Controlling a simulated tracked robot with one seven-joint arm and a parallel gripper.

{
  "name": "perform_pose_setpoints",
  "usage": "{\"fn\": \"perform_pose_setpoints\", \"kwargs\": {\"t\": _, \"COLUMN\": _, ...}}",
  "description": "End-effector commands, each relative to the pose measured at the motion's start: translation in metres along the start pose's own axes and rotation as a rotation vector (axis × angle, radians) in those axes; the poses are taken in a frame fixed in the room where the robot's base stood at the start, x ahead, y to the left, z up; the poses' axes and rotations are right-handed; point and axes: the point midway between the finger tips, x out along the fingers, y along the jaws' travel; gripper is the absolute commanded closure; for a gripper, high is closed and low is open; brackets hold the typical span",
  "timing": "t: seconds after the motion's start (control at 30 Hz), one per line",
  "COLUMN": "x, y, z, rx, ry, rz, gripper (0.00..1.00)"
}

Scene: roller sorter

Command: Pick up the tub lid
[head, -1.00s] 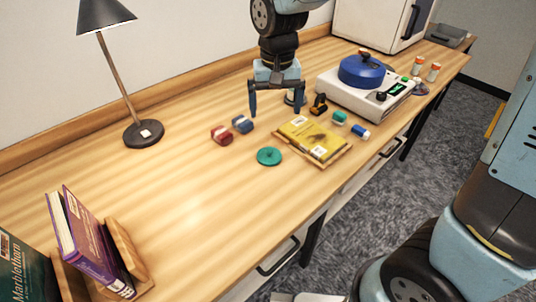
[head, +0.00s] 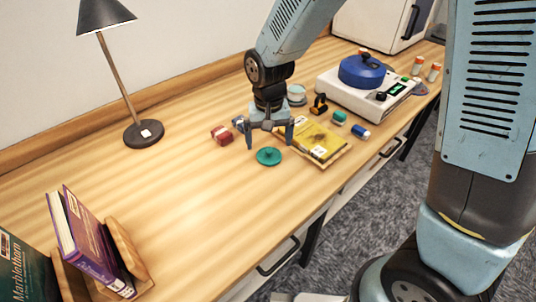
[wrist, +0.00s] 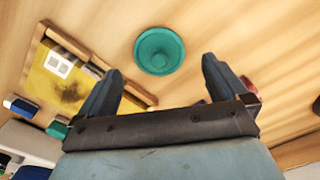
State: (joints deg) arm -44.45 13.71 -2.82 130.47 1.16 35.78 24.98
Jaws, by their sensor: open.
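The tub lid is a round teal-green disc with a small raised centre (head: 269,156). It lies flat on the wooden desk, left of the yellow book. My gripper (head: 269,142) is open and empty, pointing down just behind and above the lid in the head view. In the wrist view the lid (wrist: 160,51) lies beyond the fingertips of my gripper (wrist: 162,72), roughly centred between them and not touched.
A white device with a blue pot (head: 362,72) stands behind. The desk in front is clear.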

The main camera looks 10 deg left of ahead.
Motion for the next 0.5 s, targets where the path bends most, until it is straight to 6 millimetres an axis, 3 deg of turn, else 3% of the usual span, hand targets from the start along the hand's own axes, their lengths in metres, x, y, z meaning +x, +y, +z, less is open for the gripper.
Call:
{"fn": "perform_pose_setpoints", "kwargs": {"t": 0.3, "x": 0.038, "y": 0.002, "z": -0.003, "rx": 0.0, "ry": -0.003, "rz": 0.002, "gripper": 0.0}}
{"fn": "perform_pose_setpoints", "kwargs": {"t": 0.5, "x": 0.043, "y": 0.002, "z": -0.003, "rx": 0.001, "ry": -0.001, "rz": 0.0, "gripper": 0.0}}
